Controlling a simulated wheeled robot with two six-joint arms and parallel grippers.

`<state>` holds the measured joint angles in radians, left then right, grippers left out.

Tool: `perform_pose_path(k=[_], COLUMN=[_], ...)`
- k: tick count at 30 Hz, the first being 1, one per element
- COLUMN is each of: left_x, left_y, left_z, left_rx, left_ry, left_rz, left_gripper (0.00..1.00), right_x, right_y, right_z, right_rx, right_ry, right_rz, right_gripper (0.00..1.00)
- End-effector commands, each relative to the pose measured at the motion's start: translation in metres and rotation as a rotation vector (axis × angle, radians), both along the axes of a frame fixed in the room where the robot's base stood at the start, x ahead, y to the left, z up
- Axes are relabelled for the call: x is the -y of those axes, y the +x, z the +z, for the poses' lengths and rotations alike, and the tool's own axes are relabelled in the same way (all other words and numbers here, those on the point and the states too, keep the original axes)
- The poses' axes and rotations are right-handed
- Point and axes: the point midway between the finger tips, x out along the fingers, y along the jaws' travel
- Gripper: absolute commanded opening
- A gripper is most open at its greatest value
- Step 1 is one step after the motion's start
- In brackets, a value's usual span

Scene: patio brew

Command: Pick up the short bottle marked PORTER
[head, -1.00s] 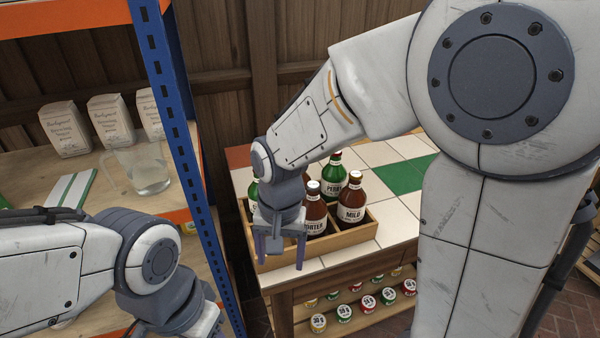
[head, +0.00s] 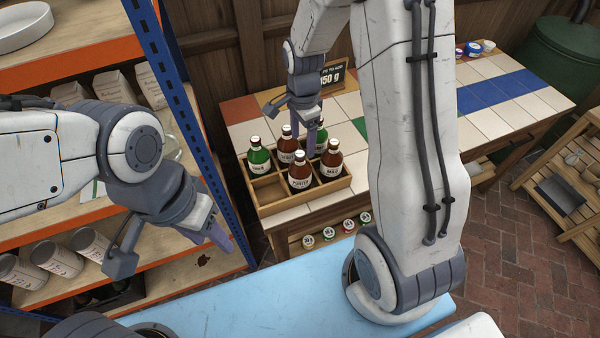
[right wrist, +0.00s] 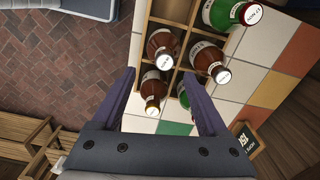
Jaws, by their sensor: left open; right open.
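The brown bottle marked PORTER (head: 301,174) stands upright in the front middle of the wooden crate (head: 310,203). In the right wrist view, the PORTER bottle (right wrist: 163,46) has a pale cap and lies beyond the fingertips. My right gripper (head: 306,138) is open and empty, above the back right part of the crate; it also shows in the right wrist view (right wrist: 160,76). The brown bottle marked MILD (head: 331,161) and a green bottle (right wrist: 184,95) appear between its fingers from above. My left gripper (head: 218,236) is by the shelf, apart from the crate.
Another green bottle (head: 258,156) and another brown bottle (head: 287,147) share the crate. Its front left compartment is empty. A shelf rack with a blue post (head: 172,85) stands left. The tiled counter (head: 490,68) is mostly clear to the right; a small black sign (head: 332,76) stands behind.

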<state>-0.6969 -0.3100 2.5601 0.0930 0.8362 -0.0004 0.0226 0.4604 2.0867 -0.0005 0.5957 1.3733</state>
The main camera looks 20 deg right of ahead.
Motion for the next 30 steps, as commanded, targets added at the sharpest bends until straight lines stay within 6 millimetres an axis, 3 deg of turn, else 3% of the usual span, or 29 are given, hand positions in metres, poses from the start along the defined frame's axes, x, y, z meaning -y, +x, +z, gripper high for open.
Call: perform_pose_path(k=[18, 27, 28, 30], left_x=[0.000, 0.000, 0.000, 0.000], left_y=[0.000, 0.000, 0.000, 0.000], left_z=[0.018, 0.018, 0.018, 0.018], left_rx=[0.000, 0.000, 0.000, 0.000], left_ry=[0.000, 0.000, 0.000, 0.000], left_rz=[0.001, 0.001, 0.001, 0.001], left_gripper=[0.50, 0.50, 0.50, 0.50], right_x=[-0.003, -0.003, -0.003, -0.003], right_y=[0.006, 0.007, 0.007, 0.007], right_z=[-0.065, -0.071, -0.071, -0.071], right_rx=[-0.002, 0.002, 0.002, 0.002], right_ry=[-0.001, -0.002, -0.002, -0.002], right_rz=[0.001, 0.002, 0.002, 0.002], right_gripper=[0.77, 0.77, 0.69, 0.42])
